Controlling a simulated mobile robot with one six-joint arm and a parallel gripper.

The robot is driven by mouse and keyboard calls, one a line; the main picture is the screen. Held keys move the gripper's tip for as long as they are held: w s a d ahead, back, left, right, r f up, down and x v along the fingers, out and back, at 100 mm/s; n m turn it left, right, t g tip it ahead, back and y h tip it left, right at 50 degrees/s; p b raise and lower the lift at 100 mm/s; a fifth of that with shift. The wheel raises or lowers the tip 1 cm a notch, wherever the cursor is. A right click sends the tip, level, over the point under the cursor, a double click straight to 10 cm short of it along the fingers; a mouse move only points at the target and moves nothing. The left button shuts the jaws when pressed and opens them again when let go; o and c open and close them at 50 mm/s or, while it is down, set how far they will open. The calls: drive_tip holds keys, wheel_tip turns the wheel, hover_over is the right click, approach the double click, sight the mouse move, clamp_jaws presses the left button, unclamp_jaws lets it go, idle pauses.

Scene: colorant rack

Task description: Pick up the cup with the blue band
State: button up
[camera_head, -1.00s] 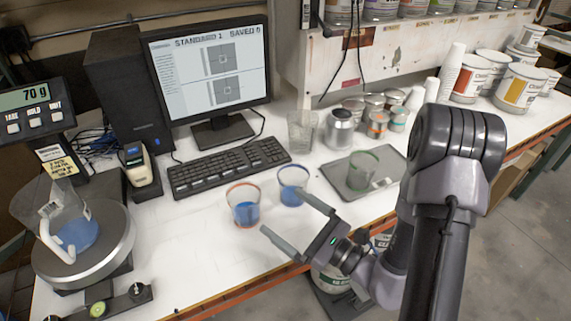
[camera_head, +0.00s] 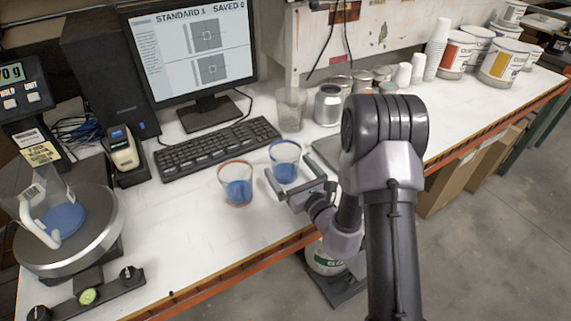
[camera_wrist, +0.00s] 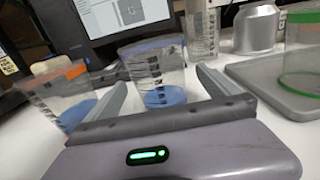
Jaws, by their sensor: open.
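The cup with the blue band (camera_head: 285,163) is clear, holds blue liquid and stands upright on the white table. In the wrist view the blue-band cup (camera_wrist: 156,75) sits just beyond and between my open fingers. My gripper (camera_head: 292,184) is open and empty, low over the table at the near side of that cup. In the wrist view my gripper (camera_wrist: 160,92) has one finger on each side of the cup's lower part. I cannot tell whether either finger touches it. A similar cup with an orange band (camera_head: 237,184) stands to the left, close to my left finger.
A clear beaker (camera_head: 291,109) and a metal can (camera_head: 328,105) stand behind the cup. A keyboard (camera_head: 218,149) lies to the left. A green-band cup (camera_wrist: 300,45) stands on a grey mat (camera_wrist: 270,85) at the right. The table's front edge is near my arm.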

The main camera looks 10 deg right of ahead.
sight(279, 145)
drive_tip(key=x, duration=0.3)
drive_tip(key=shift+f, duration=0.1)
drive_tip(key=shift+s, duration=0.1)
drive_tip(key=c, duration=1.5)
drive_tip(key=shift+r+p, duration=0.9)
drive_tip(key=shift+r, duration=0.75)
drive_tip(key=shift+s+r, duration=0.1)
drive_tip(key=shift+r, duration=0.15)
drive_tip(key=p+v, duration=0.1)
drive_tip(key=v, duration=0.3)
drive_tip(key=r+p+v, duration=0.1)
drive_tip(key=v, duration=0.3)
drive_tip(key=p+v, duration=0.1)
drive_tip(key=v, duration=0.3)
drive_tip(key=shift+s+d+r, duration=0.25)
drive_tip(key=shift+s+d, duration=0.05)
drive_tip(key=shift+d, duration=0.2)
drive_tip(key=p+v, duration=0.2)
drive_tip(key=p, duration=0.1)
drive_tip(key=shift+s+d+f, duration=0.1)
drive_tip(key=shift+s+d, duration=0.05)
drive_tip(key=shift+s, duration=0.3)
